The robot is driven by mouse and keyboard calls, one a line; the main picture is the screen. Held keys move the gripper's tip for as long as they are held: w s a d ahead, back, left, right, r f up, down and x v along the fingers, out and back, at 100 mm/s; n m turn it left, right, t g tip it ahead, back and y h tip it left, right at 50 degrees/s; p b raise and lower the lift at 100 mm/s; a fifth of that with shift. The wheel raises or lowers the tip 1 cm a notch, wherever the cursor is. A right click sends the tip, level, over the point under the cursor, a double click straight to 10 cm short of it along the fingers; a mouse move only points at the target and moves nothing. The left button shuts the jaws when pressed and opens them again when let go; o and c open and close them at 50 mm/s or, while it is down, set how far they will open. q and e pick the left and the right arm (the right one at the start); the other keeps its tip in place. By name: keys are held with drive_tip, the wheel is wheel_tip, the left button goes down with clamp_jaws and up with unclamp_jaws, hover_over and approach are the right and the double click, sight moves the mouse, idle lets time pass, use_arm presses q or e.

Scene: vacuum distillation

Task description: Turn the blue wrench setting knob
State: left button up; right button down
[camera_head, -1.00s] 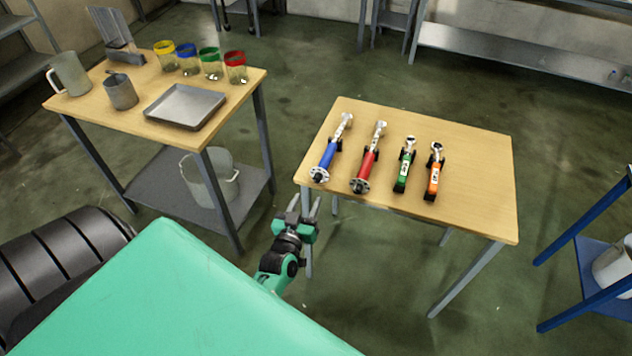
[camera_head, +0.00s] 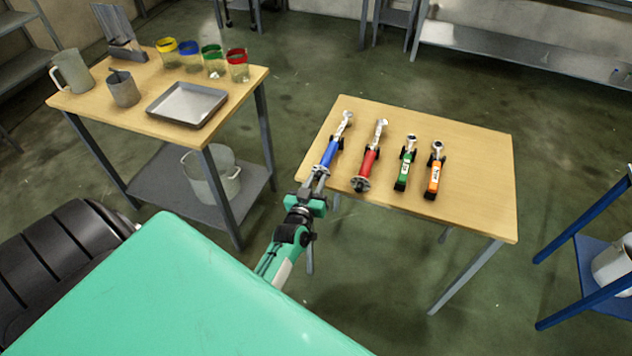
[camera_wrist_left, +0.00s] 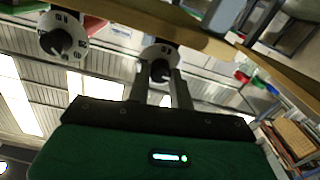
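The blue wrench (camera_head: 330,152) lies on the right wooden table, its knob end at the near edge. My left gripper (camera_head: 316,184) is at that end. In the left wrist view, the blue wrench's setting knob (camera_wrist_left: 159,70) is a black knob on a white dial, between the fingertips of my left gripper (camera_wrist_left: 160,84). The fingers stand apart, one on each side; contact with the knob cannot be made out. The red wrench (camera_head: 370,162) lies just right of the blue one; its dial and knob (camera_wrist_left: 60,41) show at the wrist view's upper left. My right gripper is not in view.
A green wrench (camera_head: 405,165) and an orange wrench (camera_head: 434,172) lie farther right on the wooden table (camera_head: 478,190). A second table (camera_head: 95,108) at left holds a metal tray (camera_head: 187,104), jars and jugs. A blue shelf (camera_head: 580,262) stands at right.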

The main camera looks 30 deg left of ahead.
use_arm(q)
clamp_jaws()
drive_tip(key=shift+r+m+p, duration=0.1)
drive_tip(key=shift+m+p, duration=0.4)
drive_tip(key=shift+m, duration=0.2)
drive_tip(key=shift+m+p, duration=0.55)
drive_tip(key=shift+m, duration=0.65)
drive_tip(key=m, duration=0.3)
drive_tip(key=shift+p, duration=0.3)
drive_tip(key=shift+m, duration=0.9)
